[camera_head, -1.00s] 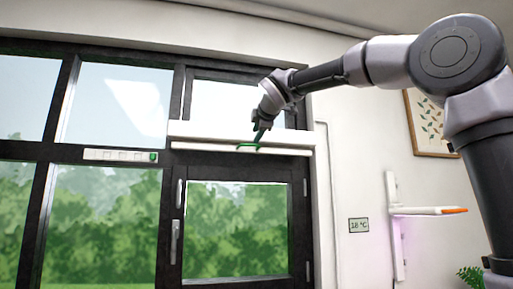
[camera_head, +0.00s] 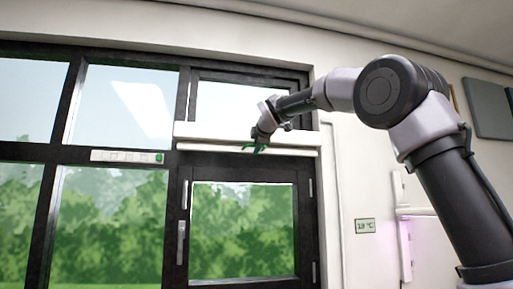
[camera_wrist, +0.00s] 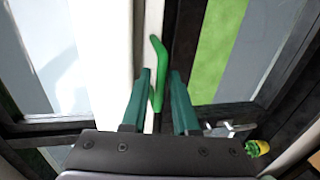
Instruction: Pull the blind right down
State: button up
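The blind is rolled up in a white housing (camera_head: 292,135) above the window door, with its white bottom bar (camera_head: 295,151) just under the housing. A bright green pull handle (camera_wrist: 158,62) is on the bottom bar; in the head view it is mostly hidden by my gripper (camera_head: 259,143). In the wrist view my gripper (camera_wrist: 162,82) has its two teal fingers apart, with the handle between them. Narrow gaps show beside the handle, so the fingers do not look closed on it.
The dark-framed glazed door (camera_head: 243,230) below has upright handles (camera_head: 181,241) at its left. A white switch strip (camera_head: 125,156) with a green end is on the frame to the left. A thermometer display (camera_head: 365,226) and a white wall fixture (camera_head: 404,245) are to the right.

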grip_shut()
dwell(1.2)
